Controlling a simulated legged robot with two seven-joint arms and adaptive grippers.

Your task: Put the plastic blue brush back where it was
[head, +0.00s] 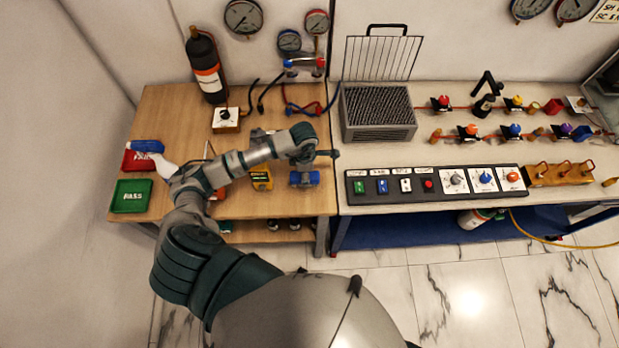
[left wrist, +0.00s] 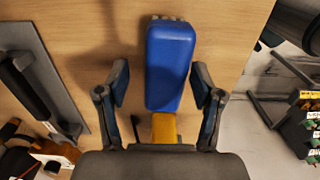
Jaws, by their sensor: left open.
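The blue brush (left wrist: 171,62) lies on the wooden table in the left wrist view, its blue block upper and a yellow-orange part (left wrist: 164,128) below. My left gripper (left wrist: 160,82) is open, with one finger on each side of the brush; a gap shows on the left, and the right finger is close to the blue side. I cannot tell the height between the fingers and the brush. In the head view, a blue object that appears to be the brush (head: 304,179) is near the table's front right, just below my left gripper (head: 322,154). My right gripper is not in view.
A yellow item (head: 261,178) stands left of the brush. A control panel (head: 435,184) lies on the right bench. Hoses (head: 305,108) lie behind.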

